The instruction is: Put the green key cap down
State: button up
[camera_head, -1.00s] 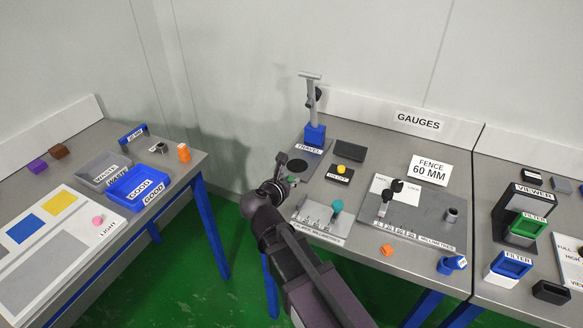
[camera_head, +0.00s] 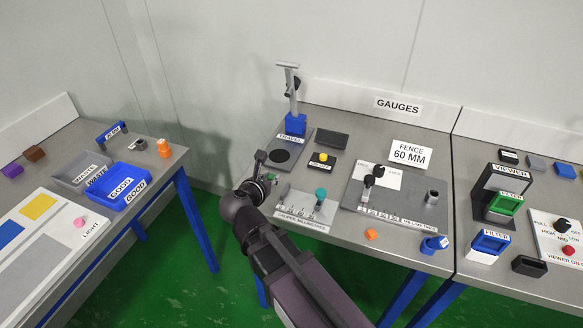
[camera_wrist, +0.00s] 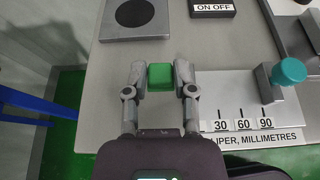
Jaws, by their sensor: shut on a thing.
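The green key cap (camera_wrist: 160,77) is a small green block held between the two fingers of my gripper (camera_wrist: 160,85) in the wrist view. My gripper is shut on it. The cap is over the bare grey table in front of the TRAVEL plate (camera_wrist: 109,30) with its black disc. Whether the cap touches the table cannot be told. In the head view my gripper (camera_head: 267,178) is at the gauge table's left front edge, with a little green showing at its tip.
The caliper plate (camera_head: 304,207) with its teal knob (camera_head: 321,193) is to the right of my gripper. An ON OFF box (camera_head: 322,162) with a yellow button sits behind.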

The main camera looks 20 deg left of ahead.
aim_at(270, 178)
jog(key=shift+r, duration=0.15)
notch_tip(270, 178, up, 9)
jog(key=p, duration=0.8)
jog(key=shift+f+p, duration=0.2)
jog(key=shift+p, duration=0.2)
jog(key=shift+s+f, duration=0.1)
jog(key=shift+s, duration=0.1)
